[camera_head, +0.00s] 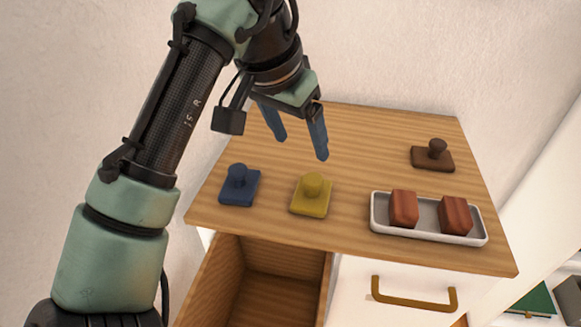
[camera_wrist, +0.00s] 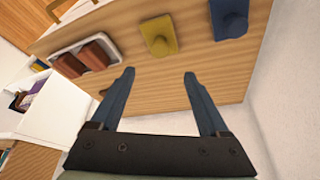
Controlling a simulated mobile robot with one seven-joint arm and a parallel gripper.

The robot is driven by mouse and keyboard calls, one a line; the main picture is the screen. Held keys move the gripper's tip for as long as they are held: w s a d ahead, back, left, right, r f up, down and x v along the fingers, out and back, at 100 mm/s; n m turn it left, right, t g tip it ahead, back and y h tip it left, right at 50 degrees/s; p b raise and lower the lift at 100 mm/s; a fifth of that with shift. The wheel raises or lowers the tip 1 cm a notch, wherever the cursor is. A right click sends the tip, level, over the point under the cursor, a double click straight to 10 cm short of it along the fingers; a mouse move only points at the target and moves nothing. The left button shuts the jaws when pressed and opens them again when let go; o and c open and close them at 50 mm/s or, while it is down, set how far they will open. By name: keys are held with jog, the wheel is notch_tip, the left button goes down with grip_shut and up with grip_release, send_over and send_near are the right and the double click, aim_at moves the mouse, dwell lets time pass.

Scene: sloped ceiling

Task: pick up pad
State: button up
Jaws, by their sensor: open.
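Three square pads with round knobs lie on the wooden top. The blue pad (camera_head: 238,197) is at the left, the yellow pad (camera_head: 310,207) in the middle and the dark brown pad (camera_head: 432,162) at the back right. My gripper (camera_head: 302,149) is open and empty, above the top and behind the yellow pad. In the wrist view my gripper (camera_wrist: 160,73) has bare wood between its fingers. There the yellow pad (camera_wrist: 158,35) is beyond the fingertips and the blue pad (camera_wrist: 229,20) is at upper right. The brown pad is mostly hidden behind a finger there.
A white tray (camera_head: 376,215) with two reddish-brown blocks (camera_head: 404,209) (camera_head: 456,215) stands at the right front. An open wooden drawer (camera_head: 272,287) is below the front edge, beside a closed front with a brass handle (camera_head: 413,299). The back middle of the top is clear.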

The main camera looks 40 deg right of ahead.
aim_at(313, 178)
jog(key=b+x, duration=0.2)
jog(key=x, duration=0.5)
jog(key=shift+d+f+b, duration=0.15)
jog(key=shift+f+b, duration=0.1)
jog(key=shift+b, duration=0.15)
jog(key=shift+b+x, duration=1.4)
jog(key=shift+x, duration=1.3)
grip_shut()
notch_tip(313, 178, up, 10)
jog(key=p, duration=0.4)
